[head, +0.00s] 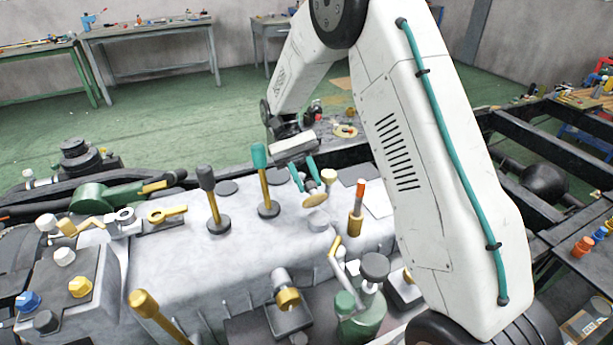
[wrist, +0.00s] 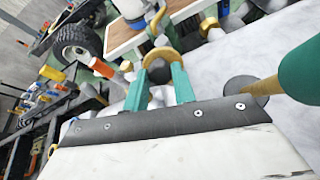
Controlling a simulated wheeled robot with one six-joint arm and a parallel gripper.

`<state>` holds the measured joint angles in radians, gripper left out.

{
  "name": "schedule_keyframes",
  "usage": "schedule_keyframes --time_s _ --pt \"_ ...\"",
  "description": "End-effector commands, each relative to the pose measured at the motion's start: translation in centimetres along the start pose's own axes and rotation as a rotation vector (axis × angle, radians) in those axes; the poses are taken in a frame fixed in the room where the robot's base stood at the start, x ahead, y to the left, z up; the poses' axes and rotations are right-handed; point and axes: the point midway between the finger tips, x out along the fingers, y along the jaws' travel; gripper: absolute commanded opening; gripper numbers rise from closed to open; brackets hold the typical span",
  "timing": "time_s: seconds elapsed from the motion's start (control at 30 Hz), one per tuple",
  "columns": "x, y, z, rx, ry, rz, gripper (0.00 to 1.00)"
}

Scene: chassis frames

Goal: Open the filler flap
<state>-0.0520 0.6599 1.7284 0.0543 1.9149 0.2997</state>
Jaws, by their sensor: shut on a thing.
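The filler flap looks to be the tan-gold round piece (head: 316,199) just below my fingertips in the head view, over a pale round base (head: 319,221). My gripper (head: 309,184) reaches down to it with two teal fingers. In the wrist view my gripper (wrist: 160,70) has its fingertips at a curved gold part (wrist: 160,54), which seems to be the flap's edge. The jaws are shut on it. The fingers hide part of it, and I cannot tell how far the flap is tilted.
A teal-topped lever (head: 262,178) stands close left of my gripper, with a grey-topped lever (head: 209,196) beyond it. The pale casing top (head: 235,255) in front is partly clear.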

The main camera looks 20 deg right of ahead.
Motion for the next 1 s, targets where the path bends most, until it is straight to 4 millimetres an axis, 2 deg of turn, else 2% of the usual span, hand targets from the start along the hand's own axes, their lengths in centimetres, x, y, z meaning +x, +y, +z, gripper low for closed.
schedule_keyframes --time_s 0.2,0.7,0.73,0.8,1.0 --pt "-0.23 -0.12 -0.35 0.002 -0.059 0.022 0.0" --pt "-0.29 -0.18 -0.39 0.001 -0.075 0.026 0.0" --pt "-0.29 -0.18 -0.39 0.001 -0.075 0.026 0.29" --pt "-0.28 -0.17 -0.39 0.001 -0.076 0.026 0.48" --pt "-0.25 -0.13 -0.43 0.001 -0.076 0.025 0.48"
